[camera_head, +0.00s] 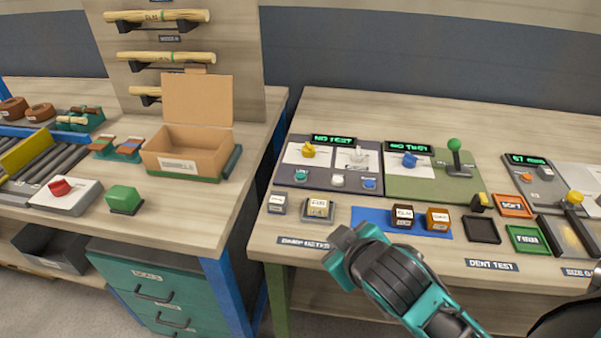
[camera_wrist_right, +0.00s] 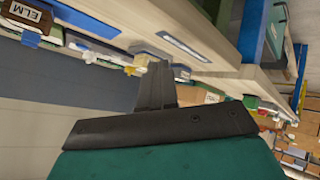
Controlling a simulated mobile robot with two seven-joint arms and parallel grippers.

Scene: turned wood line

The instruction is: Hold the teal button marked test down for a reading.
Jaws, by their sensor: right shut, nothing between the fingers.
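A small teal button (camera_head: 301,174) sits at the front left of a dark grey panel (camera_head: 326,182) on the right bench; its marking is too small to read. Beside it on the panel are a white button (camera_head: 337,180) and a blue button (camera_head: 369,183). The display (camera_head: 333,140) behind the panel reads "NO TEST" in green. My right gripper (camera_head: 343,242) comes in from the lower right, in front of and below the panel, apart from the teal button. Its dark fingers are shut and empty, and also show in the right wrist view (camera_wrist_right: 155,85). My left gripper is not in view.
A green panel (camera_head: 437,187) with a lever stands right. A gap separates the left bench (camera_head: 190,215).

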